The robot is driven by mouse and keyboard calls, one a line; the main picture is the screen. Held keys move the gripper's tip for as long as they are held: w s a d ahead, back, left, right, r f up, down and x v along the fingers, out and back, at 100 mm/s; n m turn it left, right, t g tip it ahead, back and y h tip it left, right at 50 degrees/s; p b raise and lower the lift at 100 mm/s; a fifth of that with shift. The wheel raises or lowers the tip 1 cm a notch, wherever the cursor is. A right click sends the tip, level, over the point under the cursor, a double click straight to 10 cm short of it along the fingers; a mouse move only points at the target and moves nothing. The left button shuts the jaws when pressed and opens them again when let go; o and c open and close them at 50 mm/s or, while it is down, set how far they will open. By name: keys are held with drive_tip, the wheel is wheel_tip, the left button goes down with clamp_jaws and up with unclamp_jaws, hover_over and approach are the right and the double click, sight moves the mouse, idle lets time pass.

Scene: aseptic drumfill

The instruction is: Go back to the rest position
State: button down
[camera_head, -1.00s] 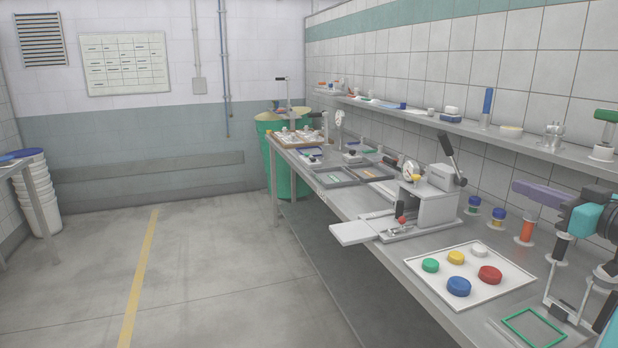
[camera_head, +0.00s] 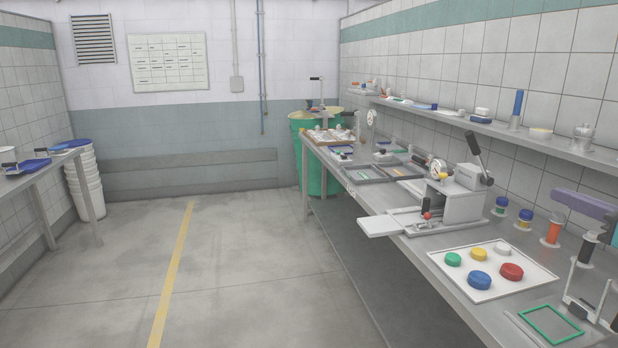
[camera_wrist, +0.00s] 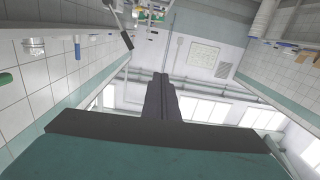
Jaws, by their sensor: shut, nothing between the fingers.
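My gripper (camera_wrist: 161,88) shows in the wrist view as dark fingers closed together, with nothing between them. The wrist view looks toward the back wall and windows, with the room tilted in it. My gripper is clear of the bench and touches nothing that I can see.
A steel bench (camera_head: 398,268) runs along the right, with a lever press (camera_head: 455,195), a white tray (camera_head: 535,277) of coloured caps and a green frame (camera_head: 551,325). A shelf (camera_head: 460,124) hangs above it. White buckets (camera_head: 88,185) stand at left. The middle floor is open.

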drive_tip(key=w+a+f+g+y+p, duration=0.1)
drive_tip(key=w+a+f+g+y, duration=0.15)
drive_tip(key=w+a+f, duration=0.7)
drive_tip(key=w+a+f+g+y+p, duration=0.1)
drive_tip(key=w+a+f+g+y, duration=0.15)
drive_tip(key=w+a+f, duration=0.75)
drive_tip(key=s+a+f+g, duration=0.2)
drive_tip(key=a+f, duration=0.3)
drive_tip(key=f, duration=0.4)
drive_tip(key=s+a+f+g+y+p, duration=0.1)
drive_tip(key=a+f+g, duration=0.1)
drive_tip(key=a+f, duration=0.5)
drive_tip(key=s+a+f+g, duration=0.2)
drive_tip(key=a+f, duration=0.1)
drive_tip(key=f, duration=0.9)
drive_tip(key=s+a+f+g+h+p, duration=0.1)
drive_tip(key=s+a+f+g, duration=0.4)
drive_tip(key=s+f, duration=0.5)
drive_tip(key=s+a+f+g+h+p, duration=0.1)
drive_tip(key=s+a+f+g, duration=0.2)
drive_tip(key=s+a+f, duration=0.7)
drive_tip(key=s+d+f+g+h, duration=0.35)
drive_tip(key=s+d+f, duration=0.25)
drive_tip(key=s+f, duration=0.6)
drive_tip(key=s+d+f+m+h, duration=0.1)
drive_tip(key=d+f+m+h, duration=0.1)
drive_tip(key=d+h, duration=0.2)
drive_tip(key=shift+s+d+m, duration=0.3)
drive_tip(key=shift+s+d, duration=0.05)
drive_tip(key=shift+d, duration=1.25)
